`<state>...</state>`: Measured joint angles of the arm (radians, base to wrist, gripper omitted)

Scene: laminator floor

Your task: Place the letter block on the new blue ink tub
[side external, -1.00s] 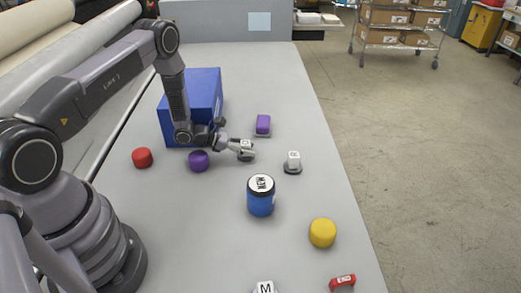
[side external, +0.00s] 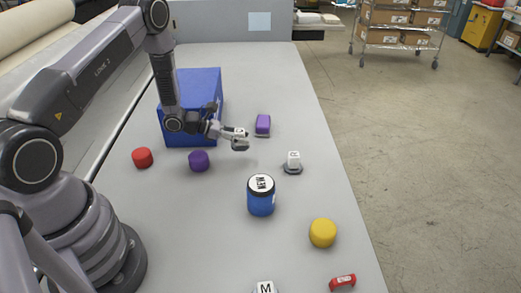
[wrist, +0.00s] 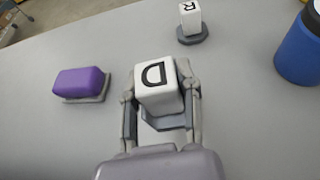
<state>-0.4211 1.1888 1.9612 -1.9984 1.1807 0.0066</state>
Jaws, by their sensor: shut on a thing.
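My gripper (side external: 240,141) is shut on a white letter block marked D (wrist: 157,84). The block sits between the two fingers in the wrist view and is held above the table; in the side view it is small and partly covered by the fingers. The blue ink tub (side external: 261,201) has a dark-rimmed lid with a white label reading NEW. It stands upright in front of my gripper and to its right in the side view. It also shows, cut off, at the right edge of the wrist view (wrist: 300,52). Nothing lies on its lid.
A block marked R (side external: 293,159) stands on a grey base nearby. A purple block (side external: 263,123) lies behind. A blue box (side external: 205,88), purple (side external: 199,161), red (side external: 142,158) and yellow (side external: 322,232) round pieces, an M block (side external: 265,288) and a red piece (side external: 342,282) share the table.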

